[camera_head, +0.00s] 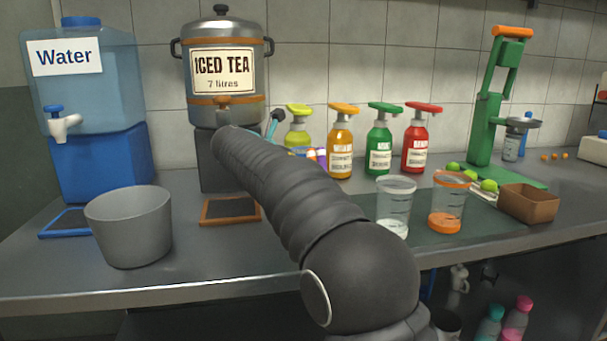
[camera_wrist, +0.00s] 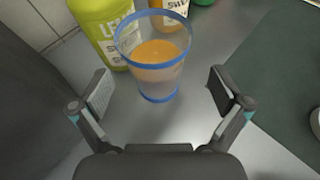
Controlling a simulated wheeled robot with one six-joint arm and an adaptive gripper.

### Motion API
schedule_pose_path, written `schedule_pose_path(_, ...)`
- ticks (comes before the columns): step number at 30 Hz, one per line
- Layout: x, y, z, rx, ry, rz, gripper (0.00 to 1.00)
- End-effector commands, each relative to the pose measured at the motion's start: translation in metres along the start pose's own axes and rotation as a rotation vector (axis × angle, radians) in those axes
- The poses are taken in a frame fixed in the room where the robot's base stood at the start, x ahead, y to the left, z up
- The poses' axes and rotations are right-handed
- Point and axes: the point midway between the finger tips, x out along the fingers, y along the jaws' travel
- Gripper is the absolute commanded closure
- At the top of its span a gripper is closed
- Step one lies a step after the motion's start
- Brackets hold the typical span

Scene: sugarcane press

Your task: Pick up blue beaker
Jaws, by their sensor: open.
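The blue beaker (camera_wrist: 158,80) is a clear cup with a blue rim and blue base, holding something orange. In the wrist view it stands upright on the grey counter, ahead of my gripper (camera_wrist: 160,92). The gripper is open, with one finger to each side of the beaker's lower part and visible gaps between. Most of my gripper is hidden there too.
A yellow-green bottle (camera_wrist: 105,32) stands close behind the beaker. Orange, green (camera_head: 379,142) and red bottles stand along the wall. A clear beaker (camera_head: 394,207) and an orange-rimmed beaker (camera_head: 447,203) stand to the right on a dark mat. A grey bucket (camera_head: 130,228) is at left.

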Motion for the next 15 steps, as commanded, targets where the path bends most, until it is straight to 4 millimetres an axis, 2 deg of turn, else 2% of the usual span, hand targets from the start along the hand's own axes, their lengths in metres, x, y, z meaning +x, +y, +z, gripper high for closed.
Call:
schedule_pose_path(6,0.029,0.006,0.009,0.001,-0.001,-0.002,0.00)
schedule_pose_path(9,0.041,0.005,0.007,0.000,0.001,-0.002,0.00)
schedule_pose_path(15,0.048,0.005,0.008,0.001,0.000,0.001,0.00)
